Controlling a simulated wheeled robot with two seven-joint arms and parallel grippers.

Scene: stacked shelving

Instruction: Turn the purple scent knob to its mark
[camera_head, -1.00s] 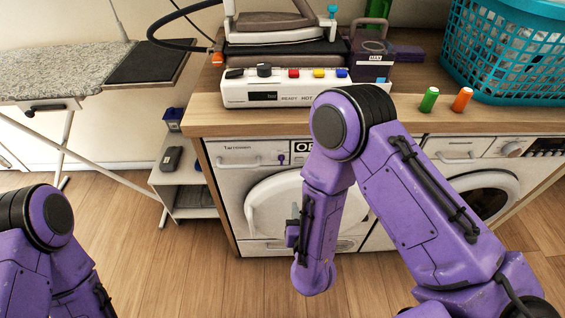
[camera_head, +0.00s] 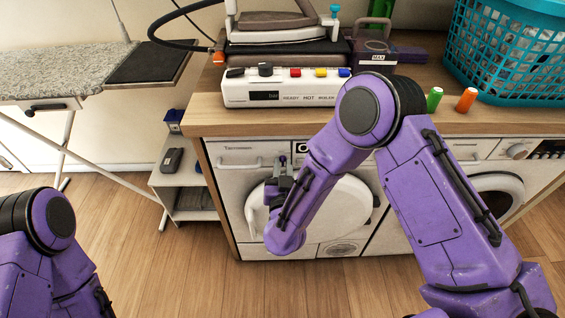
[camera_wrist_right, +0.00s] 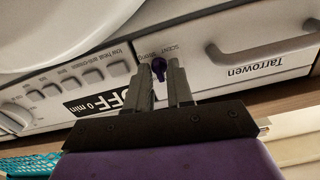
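The purple scent knob (camera_wrist_right: 158,67) sits on the white front panel of the left washing machine (camera_head: 232,155), beside the printed word SCENT in the right wrist view. Its mark is too small to make out. My right gripper (camera_wrist_right: 158,70) is open, with its two grey fingers pointing at the panel. The knob shows between the fingertips, with a narrow gap at the sides; I cannot tell whether they touch it. In the head view the right gripper (camera_head: 281,168) is just below the knob. My left gripper is not in view; only the left arm shows at lower left.
Above the machine, a wooden counter (camera_head: 420,124) holds a white control box (camera_head: 285,96), green (camera_head: 434,99) and orange (camera_head: 467,100) spools, and a teal basket (camera_head: 500,75). Floor in front is clear.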

